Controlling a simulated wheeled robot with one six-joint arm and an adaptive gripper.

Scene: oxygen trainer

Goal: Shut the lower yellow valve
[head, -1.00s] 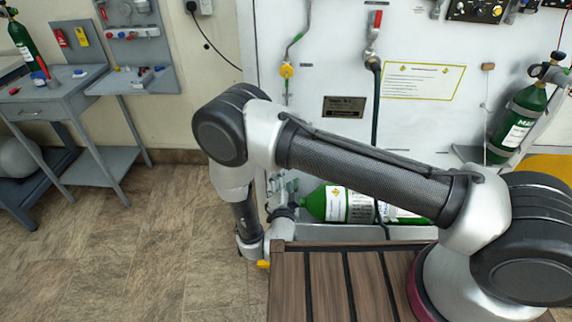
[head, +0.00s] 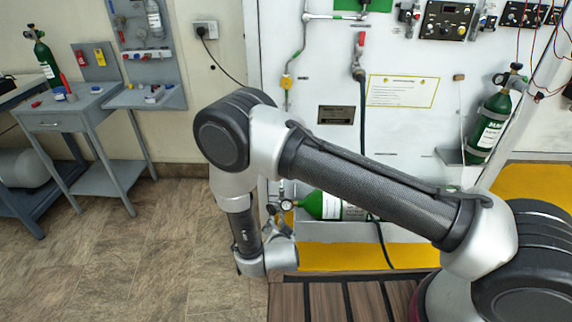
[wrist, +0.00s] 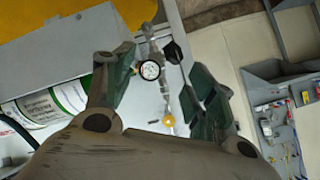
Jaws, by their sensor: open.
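A vertical pipe on the white panel carries a yellow valve (head: 287,81) high up. A second, small yellow part (head: 286,205) shows low down beside a gauge (head: 271,209), just above my gripper. My gripper (head: 279,236) hangs low in front of the panel's left edge, partly hidden by my own arm. In the wrist view my gripper (wrist: 160,90) is open and empty, its dark fingers apart. Between them show the round gauge (wrist: 149,70), pipe fittings and a yellow knob (wrist: 168,121). I cannot tell which valve this knob is. No contact is visible.
A green cylinder (head: 322,205) lies low on the panel, right of my gripper. Another green cylinder (head: 489,128) stands at the right. A dark hose (head: 362,130) hangs mid-panel. A grey table (head: 75,112) stands at the left, with open floor before it.

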